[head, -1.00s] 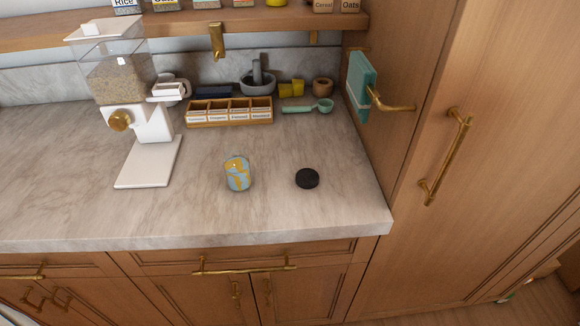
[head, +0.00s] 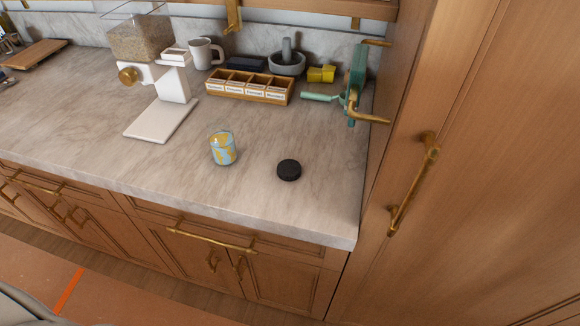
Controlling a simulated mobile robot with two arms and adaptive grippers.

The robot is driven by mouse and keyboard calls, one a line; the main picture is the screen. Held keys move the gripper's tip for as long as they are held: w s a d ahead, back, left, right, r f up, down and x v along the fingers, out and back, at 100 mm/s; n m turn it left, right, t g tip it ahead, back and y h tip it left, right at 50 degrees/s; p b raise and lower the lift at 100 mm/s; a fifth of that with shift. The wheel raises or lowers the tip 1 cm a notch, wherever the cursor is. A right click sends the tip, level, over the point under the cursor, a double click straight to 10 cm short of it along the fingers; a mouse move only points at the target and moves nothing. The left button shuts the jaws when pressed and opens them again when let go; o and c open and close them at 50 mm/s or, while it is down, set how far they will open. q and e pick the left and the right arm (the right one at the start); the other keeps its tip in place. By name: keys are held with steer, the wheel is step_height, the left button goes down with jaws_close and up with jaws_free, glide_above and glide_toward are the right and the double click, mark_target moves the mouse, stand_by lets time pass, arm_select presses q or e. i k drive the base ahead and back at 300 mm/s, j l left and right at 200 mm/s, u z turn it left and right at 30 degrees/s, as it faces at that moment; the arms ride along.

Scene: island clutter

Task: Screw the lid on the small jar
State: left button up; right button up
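The small jar (head: 222,149), light blue with yellow patches, stands upright on the marble counter (head: 180,180) in the head view. The black round lid (head: 289,170) lies flat on the counter to the right of the jar, apart from it. Neither of my grippers shows in the head view.
A grain dispenser (head: 140,40) stands left of the jar. Behind are a wooden spice box (head: 235,92), a mug (head: 205,52), a mortar (head: 287,64), yellow cups (head: 320,74) and a green scoop (head: 322,97). A tall cabinet (head: 480,150) bounds the right. Counter around jar and lid is clear.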

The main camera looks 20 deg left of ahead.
mark_target(220, 137)
steer(key=j+z, duration=0.3)
steer(key=z, duration=0.2)
steer(key=k+j+z, duration=0.2)
steer(key=z, duration=0.25)
steer(key=k+j+z, duration=0.15)
steer(key=z, duration=0.35)
steer(key=k+j+z, duration=0.2)
steer(key=k+j, duration=0.5)
steer(key=k, duration=0.15)
